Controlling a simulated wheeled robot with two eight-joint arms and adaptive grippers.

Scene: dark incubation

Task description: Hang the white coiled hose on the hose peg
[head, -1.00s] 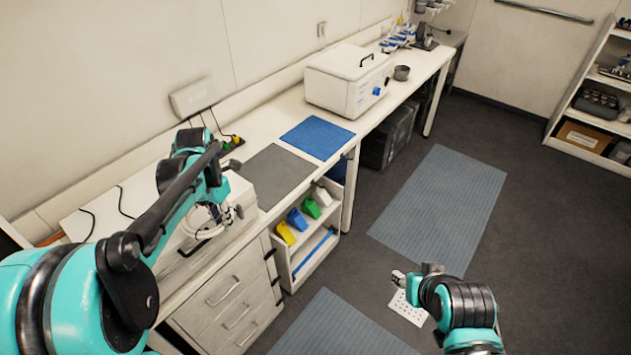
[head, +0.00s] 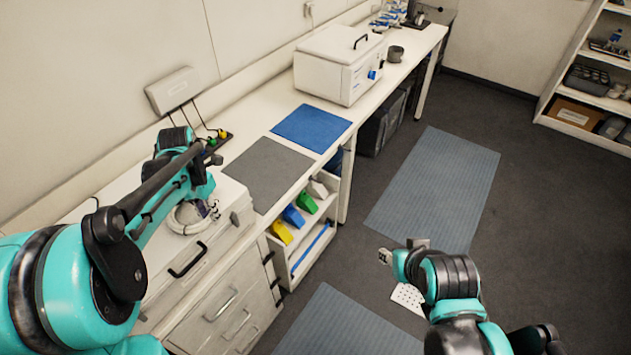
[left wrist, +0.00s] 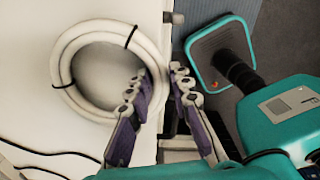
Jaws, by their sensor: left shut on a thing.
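The white coiled hose (head: 181,222) is a round coil at my left gripper (head: 208,209), above or against the top of a white case on the bench. The left wrist view shows the coil (left wrist: 66,72) bound with dark ties. The purple-padded fingers of my left gripper (left wrist: 160,84) are on either side of the coil's right strand, shut on it. The fingers hide part of that strand. I cannot make out the hose peg in either view. My right gripper (head: 385,257) is low over the floor, away from the hose, and its jaws are too small to read.
The white case (head: 236,222) with a black handle stands on the bench. A grey mat (head: 262,172) and blue mat (head: 311,128) lie beyond it, then a white box (head: 338,65). A shelf with coloured bins (head: 293,215) is below. Blue-grey floor mats (head: 435,190) lie to the right.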

